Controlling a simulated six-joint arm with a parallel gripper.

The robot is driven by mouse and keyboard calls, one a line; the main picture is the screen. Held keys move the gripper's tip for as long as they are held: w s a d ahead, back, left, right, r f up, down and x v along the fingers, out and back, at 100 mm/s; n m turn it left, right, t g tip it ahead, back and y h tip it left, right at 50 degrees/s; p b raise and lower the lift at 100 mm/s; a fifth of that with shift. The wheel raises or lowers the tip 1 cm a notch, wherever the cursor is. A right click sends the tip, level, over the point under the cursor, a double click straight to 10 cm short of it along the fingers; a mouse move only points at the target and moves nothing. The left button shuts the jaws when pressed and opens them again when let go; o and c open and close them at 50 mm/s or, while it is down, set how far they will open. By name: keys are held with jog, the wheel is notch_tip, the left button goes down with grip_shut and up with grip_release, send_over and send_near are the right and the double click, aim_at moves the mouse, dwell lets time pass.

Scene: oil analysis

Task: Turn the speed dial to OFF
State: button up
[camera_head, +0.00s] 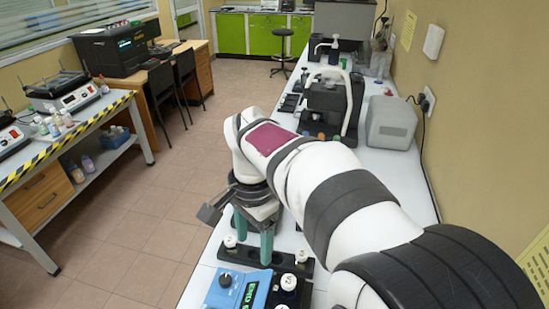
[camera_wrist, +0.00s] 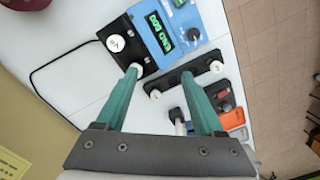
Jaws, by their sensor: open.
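A blue device (camera_head: 238,291) stands on the white bench at the bottom of the head view. Its dark round speed dial (camera_head: 225,280) sits beside a green lit display (camera_head: 249,296). The dial's pointer setting is too small to tell. My gripper (camera_head: 253,247) is open and empty, with teal fingers pointing down behind the device, apart from the dial. In the wrist view the fingertips (camera_wrist: 159,75) are below the panel.
A black bar (camera_wrist: 186,80) with white knobs lies beside the device, close to my fingers. An orange item (camera_wrist: 232,118) lies further along the bench. A microscope-like instrument (camera_head: 330,103) and grey box (camera_head: 391,122) stand farther back.

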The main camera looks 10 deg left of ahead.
send_over(224, 279)
notch_tip(224, 279, down, 4)
notch_tip(224, 279, down, 15)
jog(key=shift+r, duration=0.1)
grip_shut()
